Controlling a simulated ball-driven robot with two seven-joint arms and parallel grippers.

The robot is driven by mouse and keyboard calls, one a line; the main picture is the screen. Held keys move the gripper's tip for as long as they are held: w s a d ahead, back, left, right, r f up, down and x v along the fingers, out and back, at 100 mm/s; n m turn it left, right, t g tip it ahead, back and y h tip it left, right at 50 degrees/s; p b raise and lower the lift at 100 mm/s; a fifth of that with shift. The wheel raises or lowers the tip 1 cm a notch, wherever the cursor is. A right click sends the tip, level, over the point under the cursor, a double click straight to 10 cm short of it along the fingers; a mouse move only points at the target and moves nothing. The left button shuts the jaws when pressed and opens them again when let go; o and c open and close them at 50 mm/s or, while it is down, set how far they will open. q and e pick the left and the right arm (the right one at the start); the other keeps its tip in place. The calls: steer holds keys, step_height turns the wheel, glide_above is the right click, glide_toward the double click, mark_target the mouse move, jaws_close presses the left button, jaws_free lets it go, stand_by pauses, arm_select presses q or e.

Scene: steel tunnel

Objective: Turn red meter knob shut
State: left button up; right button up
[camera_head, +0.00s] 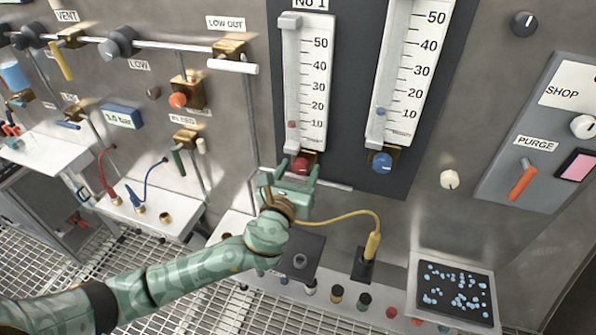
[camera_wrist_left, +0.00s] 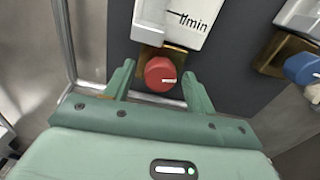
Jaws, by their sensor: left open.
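The red meter knob (camera_head: 302,166) sits at the foot of the left flow meter (camera_head: 306,85), marked No 1, on the dark panel. In the left wrist view the red knob (camera_wrist_left: 160,73) is round with a white mark pointing right, on a brass block below the meter's scale. My left gripper (camera_head: 294,170) is open at the knob. In the left wrist view its two fingers (camera_wrist_left: 158,80) stand on either side of the knob, with gaps showing. The small red float (camera_head: 292,124) in the meter is near the 10 mark. My right gripper is not in view.
A second meter (camera_head: 408,80) with a blue knob (camera_head: 381,162) is on the right. A yellow cable (camera_head: 345,215) loops below my left gripper to a dark block. A tray of blue pellets (camera_head: 453,291) stands at the lower right. Pipes and valves (camera_head: 150,44) fill the left wall.

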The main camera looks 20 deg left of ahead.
arm_select(q)
steer(key=c, duration=1)
steer(key=n, duration=0.3)
steer(key=shift+n, duration=0.4)
steer(key=n, duration=0.3)
steer(key=shift+n, duration=0.3)
steer(key=n, duration=0.3)
steer(key=shift+n+b, duration=0.35)
steer(key=shift+n, duration=1.95)
